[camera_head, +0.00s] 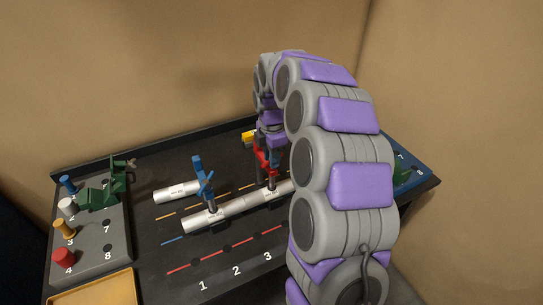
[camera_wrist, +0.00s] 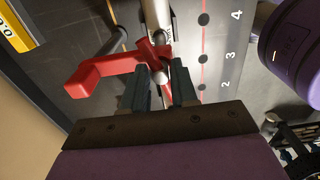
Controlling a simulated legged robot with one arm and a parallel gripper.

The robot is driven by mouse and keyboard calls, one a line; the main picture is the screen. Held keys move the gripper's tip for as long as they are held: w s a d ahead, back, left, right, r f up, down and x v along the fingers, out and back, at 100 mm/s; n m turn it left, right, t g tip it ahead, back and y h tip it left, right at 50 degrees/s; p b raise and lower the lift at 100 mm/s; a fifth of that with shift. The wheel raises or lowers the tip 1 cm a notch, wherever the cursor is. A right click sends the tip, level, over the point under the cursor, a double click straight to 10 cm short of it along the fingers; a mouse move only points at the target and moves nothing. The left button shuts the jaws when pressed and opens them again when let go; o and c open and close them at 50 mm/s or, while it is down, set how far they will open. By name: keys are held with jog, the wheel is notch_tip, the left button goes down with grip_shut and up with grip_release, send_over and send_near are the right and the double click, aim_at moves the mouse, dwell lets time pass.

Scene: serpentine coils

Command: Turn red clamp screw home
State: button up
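The red clamp (camera_head: 264,163) sits on the white pipe (camera_head: 238,207) near the middle of the table, partly hidden by my arm. In the wrist view the red clamp (camera_wrist: 98,72) fills the left and middle, its long red arm reaching left. A round grey metal end (camera_wrist: 162,75), apparently of its screw, shows at the fingertips. My gripper (camera_wrist: 164,76) has its two dark green fingers a little apart, one on each side of that metal end. Whether they touch it I cannot tell. In the head view my gripper is above the red clamp and mostly hidden.
A blue clamp (camera_head: 203,182) stands on the pipe to the left, beside a separate white pipe piece (camera_head: 176,192). A grey numbered block (camera_head: 92,248) with coloured pegs and a green clamp (camera_head: 108,190) is at far left. A yellow tray (camera_head: 95,293) lies in front. The front middle is clear.

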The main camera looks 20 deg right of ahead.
grip_shut()
jog(key=m+p, duration=0.2)
jog(key=p, duration=0.1)
jog(key=shift+s+r, duration=0.1)
jog(key=shift+r, duration=0.1)
jog(key=shift+f+m+p, duration=0.2)
jog(key=shift+m+p, duration=0.4)
jog(key=shift+m, duration=0.7)
jog(key=shift+o, duration=2)
grip_release()
